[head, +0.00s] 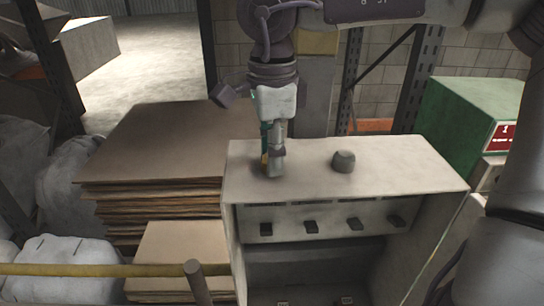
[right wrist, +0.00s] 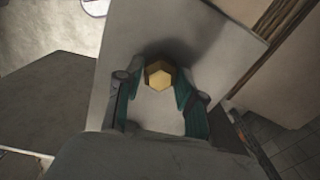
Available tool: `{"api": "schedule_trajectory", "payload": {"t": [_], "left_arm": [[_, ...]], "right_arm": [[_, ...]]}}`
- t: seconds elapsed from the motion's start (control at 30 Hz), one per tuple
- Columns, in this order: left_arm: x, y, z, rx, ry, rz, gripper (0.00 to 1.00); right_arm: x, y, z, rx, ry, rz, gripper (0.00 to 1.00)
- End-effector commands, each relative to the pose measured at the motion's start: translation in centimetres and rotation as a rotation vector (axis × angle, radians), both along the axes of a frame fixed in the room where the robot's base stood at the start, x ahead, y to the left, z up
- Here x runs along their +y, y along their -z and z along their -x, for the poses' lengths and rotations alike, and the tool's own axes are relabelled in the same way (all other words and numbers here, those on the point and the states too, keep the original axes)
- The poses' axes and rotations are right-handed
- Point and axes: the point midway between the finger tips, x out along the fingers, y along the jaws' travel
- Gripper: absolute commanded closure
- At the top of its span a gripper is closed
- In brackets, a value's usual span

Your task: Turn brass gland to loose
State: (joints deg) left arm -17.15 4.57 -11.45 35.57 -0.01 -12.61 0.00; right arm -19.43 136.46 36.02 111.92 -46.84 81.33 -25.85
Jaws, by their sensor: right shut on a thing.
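The brass gland (right wrist: 160,74) is a gold hexagonal piece on top of the pale grey box (head: 300,160). It shows clearly in the right wrist view, between the teal-padded fingers of my right gripper. In the head view my right gripper (head: 271,168) points straight down at the box top, near its left side. It is shut on the gland, which is mostly hidden there behind the fingers. My left gripper is not in view.
A dark grey knob-like fitting (head: 343,161) stands on the box top to the right of my gripper. Stacked cardboard sheets (head: 150,165) are on the left. A green box (head: 468,115) is at the right. A yellow rail (head: 90,270) crosses the lower left.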

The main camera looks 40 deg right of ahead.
Motion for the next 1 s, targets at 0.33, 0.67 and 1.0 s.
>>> {"api": "schedule_trajectory", "payload": {"t": [0.33,0.67,1.0], "left_arm": [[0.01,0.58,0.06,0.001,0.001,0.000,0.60],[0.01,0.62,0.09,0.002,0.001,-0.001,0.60],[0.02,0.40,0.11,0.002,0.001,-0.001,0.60]], "right_arm": [[0.00,-0.01,-0.02,-0.001,-0.331,0.000,0.97],[-0.01,-0.05,-0.02,-0.001,-0.644,0.001,0.97],[0.00,-0.07,0.01,0.001,-0.967,0.000,0.97]]}}
